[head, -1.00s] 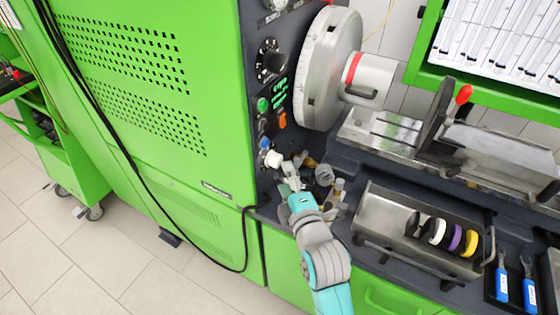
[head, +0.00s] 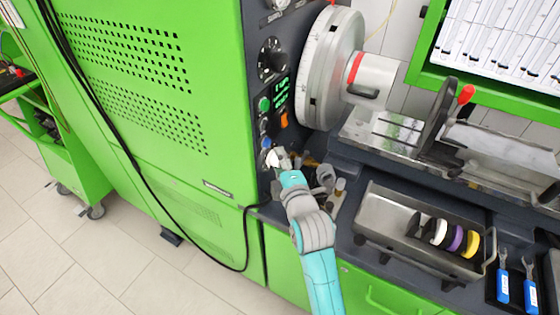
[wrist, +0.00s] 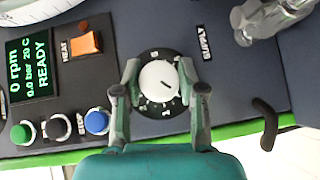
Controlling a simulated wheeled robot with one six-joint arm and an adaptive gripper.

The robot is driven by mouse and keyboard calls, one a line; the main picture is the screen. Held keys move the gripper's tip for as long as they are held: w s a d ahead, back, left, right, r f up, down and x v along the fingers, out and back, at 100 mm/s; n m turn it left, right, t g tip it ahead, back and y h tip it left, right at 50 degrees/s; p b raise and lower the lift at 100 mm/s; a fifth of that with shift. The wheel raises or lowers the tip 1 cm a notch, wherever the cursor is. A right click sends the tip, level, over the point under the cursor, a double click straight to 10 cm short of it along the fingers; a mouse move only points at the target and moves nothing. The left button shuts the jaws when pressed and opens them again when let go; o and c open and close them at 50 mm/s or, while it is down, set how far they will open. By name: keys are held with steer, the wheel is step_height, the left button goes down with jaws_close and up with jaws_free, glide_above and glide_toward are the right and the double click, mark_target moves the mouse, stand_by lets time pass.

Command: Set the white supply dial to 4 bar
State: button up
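The white supply dial (wrist: 158,80) sits on the dark panel in the wrist view, on a black scale ring with white marks and the word SUPPLY beside it. A short dark pointer line shows on the dial's face. The dial also shows in the head view (head: 272,158). My gripper (wrist: 165,75) is open, with one finger on each side of the dial; I cannot tell whether either finger touches it. The display (wrist: 29,68) reads 0 rpm, 0.0 bar, 20 C, READY.
In the wrist view, blue (wrist: 96,121), black (wrist: 57,126) and green (wrist: 22,132) buttons lie left of the dial. An orange HEAT switch (wrist: 86,42) is above them. A metal fitting (wrist: 262,20) and a dark hooked handle (wrist: 266,124) are at the right.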

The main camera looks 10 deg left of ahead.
steer(key=c, duration=0.3)
